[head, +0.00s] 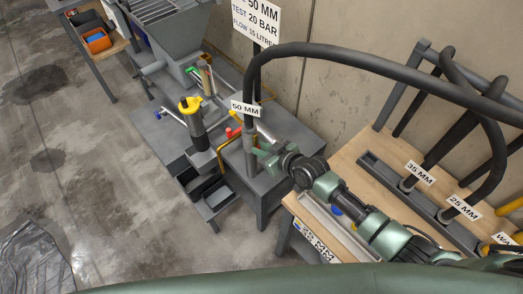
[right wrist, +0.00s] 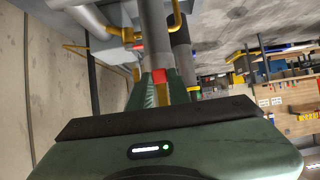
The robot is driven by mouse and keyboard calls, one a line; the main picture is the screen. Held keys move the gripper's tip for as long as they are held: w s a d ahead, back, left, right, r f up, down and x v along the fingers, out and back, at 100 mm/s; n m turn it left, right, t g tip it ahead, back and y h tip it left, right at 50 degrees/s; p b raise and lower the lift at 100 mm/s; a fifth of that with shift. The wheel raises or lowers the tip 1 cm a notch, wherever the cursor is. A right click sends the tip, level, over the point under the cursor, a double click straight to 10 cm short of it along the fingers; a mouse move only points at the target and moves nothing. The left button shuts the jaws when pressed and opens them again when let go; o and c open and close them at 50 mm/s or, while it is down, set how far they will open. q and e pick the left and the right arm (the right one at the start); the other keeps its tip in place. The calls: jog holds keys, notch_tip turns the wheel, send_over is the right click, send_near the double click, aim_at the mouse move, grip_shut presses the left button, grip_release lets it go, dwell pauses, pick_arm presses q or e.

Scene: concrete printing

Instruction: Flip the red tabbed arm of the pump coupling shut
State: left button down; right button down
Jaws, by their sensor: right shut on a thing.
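The grey pump coupling (head: 251,160) stands upright at the right end of the pump bench, below the black hose marked 50 MM. My right gripper (head: 262,156) reaches in from the right at the coupling's side. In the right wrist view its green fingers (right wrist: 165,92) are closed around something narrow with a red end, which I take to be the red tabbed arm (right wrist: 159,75). The grey pipe (right wrist: 155,28) shows just beyond it. Most of the arm is hidden by the fingers, so its angle cannot be told. My left gripper is not in view.
A black and yellow cylinder (head: 194,122) stands on the pump bench (head: 288,142). A wooden table (head: 366,148) with a hose rack stands at right. Open concrete floor (head: 90,165) lies at left.

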jog(key=c, duration=1.3)
grip_release()
jog(key=shift+s, duration=0.1)
jog(key=v, duration=0.8)
jog(key=shift+f, duration=0.1)
